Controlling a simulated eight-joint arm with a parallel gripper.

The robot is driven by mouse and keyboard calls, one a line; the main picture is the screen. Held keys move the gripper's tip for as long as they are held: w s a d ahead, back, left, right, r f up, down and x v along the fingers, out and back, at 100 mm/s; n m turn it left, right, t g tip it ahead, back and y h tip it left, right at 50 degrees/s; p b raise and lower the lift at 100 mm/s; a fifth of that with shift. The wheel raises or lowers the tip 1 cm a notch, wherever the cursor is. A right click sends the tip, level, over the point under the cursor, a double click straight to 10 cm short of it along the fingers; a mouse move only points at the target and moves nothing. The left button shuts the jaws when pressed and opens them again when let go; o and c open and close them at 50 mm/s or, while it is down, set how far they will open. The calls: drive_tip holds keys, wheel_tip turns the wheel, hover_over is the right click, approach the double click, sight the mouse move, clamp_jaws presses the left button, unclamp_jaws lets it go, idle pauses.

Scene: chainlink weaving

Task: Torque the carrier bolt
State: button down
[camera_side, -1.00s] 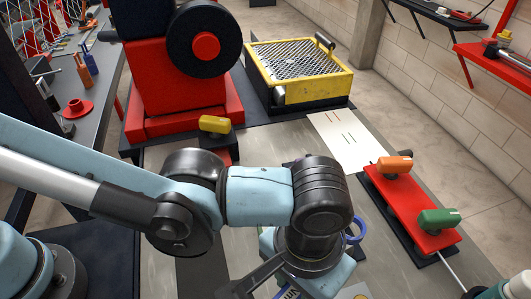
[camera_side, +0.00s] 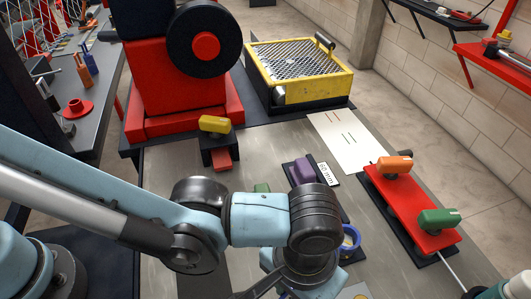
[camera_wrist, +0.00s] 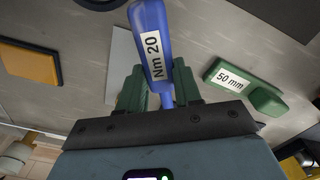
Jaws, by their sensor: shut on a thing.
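My gripper (camera_wrist: 159,80) is shut on a blue tool (camera_wrist: 150,35) labelled "Nm 20", with a green finger on each side of its narrow shaft. The tool's wide handle points up in the wrist view; its other end is hidden behind the gripper body. In the side view my wrist hangs low over the front of the grey bench, and it hides the gripper's fingers. No carrier bolt can be made out for certain in either view.
A green piece labelled "50 mm" (camera_wrist: 245,86) lies right of the gripper. A purple block (camera_side: 303,170), a blue ring (camera_side: 349,239) and a red plate (camera_side: 408,209) with orange and green knobs are near the arm. A red machine (camera_side: 175,75) and yellow mesh-topped box (camera_side: 318,88) stand behind.

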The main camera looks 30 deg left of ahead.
drive_tip(key=shift+f, duration=1)
drive_tip(key=shift+r, duration=0.15)
drive_tip(key=shift+w+a+m, duration=0.25)
drive_tip(key=shift+a+m, duration=0.25)
drive_tip(key=shift+a, duration=0.1)
drive_tip(key=shift+w+a+m, duration=0.2)
drive_tip(key=shift+a+m, duration=0.3)
drive_tip(key=shift+a, duration=0.05)
drive_tip(key=shift+w+a+m, duration=0.3)
drive_tip(key=shift+a+m, duration=0.2)
drive_tip(key=shift+a, duration=0.05)
drive_tip(key=shift+w+a+m, duration=0.25)
drive_tip(key=shift+a+m, duration=0.25)
drive_tip(key=shift+w+a+m, duration=0.85)
drive_tip(key=shift+a+m, duration=0.15)
drive_tip(key=shift+w+a+m, duration=0.7)
drive_tip(key=shift+w+m, duration=0.2)
drive_tip(key=shift+m, duration=0.1)
drive_tip(key=shift+s, duration=0.1)
